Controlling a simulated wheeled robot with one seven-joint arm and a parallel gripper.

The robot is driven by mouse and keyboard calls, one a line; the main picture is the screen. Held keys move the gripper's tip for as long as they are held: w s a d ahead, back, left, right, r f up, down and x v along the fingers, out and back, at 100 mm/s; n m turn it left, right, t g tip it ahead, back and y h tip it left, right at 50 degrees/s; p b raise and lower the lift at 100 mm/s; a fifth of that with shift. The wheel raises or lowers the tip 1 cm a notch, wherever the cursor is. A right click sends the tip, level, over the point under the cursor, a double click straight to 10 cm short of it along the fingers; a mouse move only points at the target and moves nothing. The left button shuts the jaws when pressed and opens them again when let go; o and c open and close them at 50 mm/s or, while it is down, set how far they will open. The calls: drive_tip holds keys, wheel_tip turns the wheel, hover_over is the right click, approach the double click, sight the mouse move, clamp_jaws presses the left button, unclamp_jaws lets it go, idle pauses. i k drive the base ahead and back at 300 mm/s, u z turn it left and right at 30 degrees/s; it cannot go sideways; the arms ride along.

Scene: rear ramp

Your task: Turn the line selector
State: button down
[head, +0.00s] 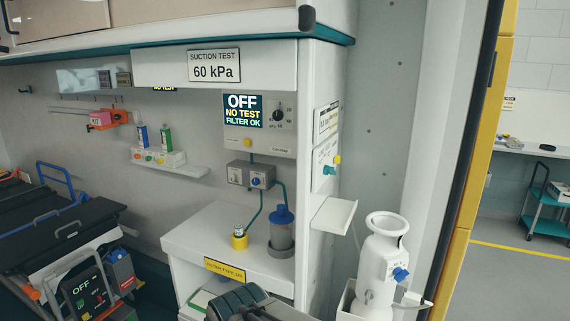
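The suction unit (276,140) hangs on the wall, with a display (242,110) reading OFF, NO TEST, FILTER OK. Below it is a grey box (238,173) with a blue knob (256,181), which looks like the line selector. Its markings are too small to read. Teal hoses (277,197) run from it to a lidded canister (282,228) and a yellow-based part (239,240) on the counter. My dark arm end (245,303) shows at the bottom edge, in front of the counter and well below the box. Its fingertips cannot be made out.
A sign (214,66) reads SUCTION TEST 60 kPa. A side panel (326,150) has teal and yellow knobs, with a small shelf (333,214) below. A white bottle-like vessel (378,262) stands right. A stretcher (67,230) fills the left. The white counter (205,232) is mostly clear.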

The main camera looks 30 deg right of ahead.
sight(327, 169)
drive_tip(key=k, duration=0.8)
drive_tip(key=z, duration=0.85)
drive_tip(key=i, duration=0.35)
drive_tip(key=z, duration=0.05)
